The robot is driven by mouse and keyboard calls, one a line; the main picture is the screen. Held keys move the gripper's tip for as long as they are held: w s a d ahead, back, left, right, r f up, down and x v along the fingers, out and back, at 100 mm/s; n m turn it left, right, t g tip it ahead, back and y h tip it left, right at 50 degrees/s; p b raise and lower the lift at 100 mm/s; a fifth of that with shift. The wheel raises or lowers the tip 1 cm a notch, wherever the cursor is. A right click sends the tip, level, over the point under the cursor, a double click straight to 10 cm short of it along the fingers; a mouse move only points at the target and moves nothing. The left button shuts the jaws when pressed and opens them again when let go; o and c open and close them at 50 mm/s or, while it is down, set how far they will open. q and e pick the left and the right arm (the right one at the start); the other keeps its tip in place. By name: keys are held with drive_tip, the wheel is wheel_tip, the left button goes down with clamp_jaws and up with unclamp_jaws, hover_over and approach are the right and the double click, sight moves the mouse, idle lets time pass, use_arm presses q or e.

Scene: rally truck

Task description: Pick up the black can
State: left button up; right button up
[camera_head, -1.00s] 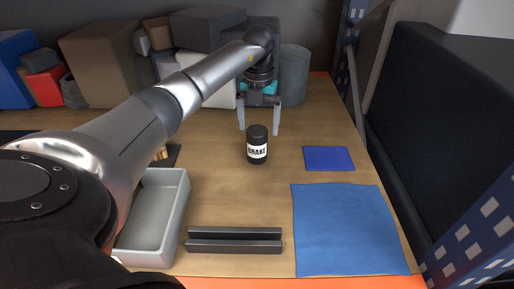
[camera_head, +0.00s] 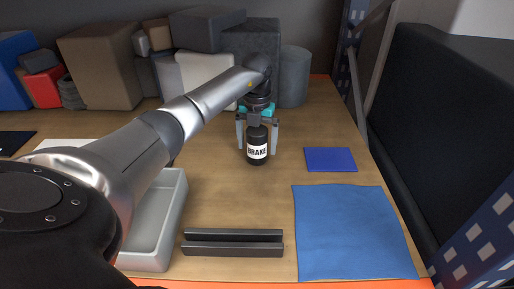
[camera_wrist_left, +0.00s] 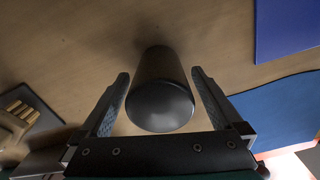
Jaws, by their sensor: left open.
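The black can (camera_head: 257,146) stands upright on the wooden table, with a white label reading "BRAKE". My left gripper (camera_head: 257,150) is open, pointing down, with one finger on each side of the can. In the left wrist view the can (camera_wrist_left: 160,92) sits between the fingers of the left gripper (camera_wrist_left: 160,88), with a visible gap on both sides. My right gripper is not in view.
A blue cloth (camera_head: 350,232) and a dark blue pad (camera_head: 330,159) lie to the right. A grey tray (camera_head: 177,215) and a dark slotted bar (camera_head: 233,243) are nearer. Boxes and a grey bin (camera_head: 294,77) stand behind. Table around the can is clear.

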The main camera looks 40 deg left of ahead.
use_arm(q)
drive_tip(key=shift+f, duration=0.15)
clamp_jaws()
idle(0.9)
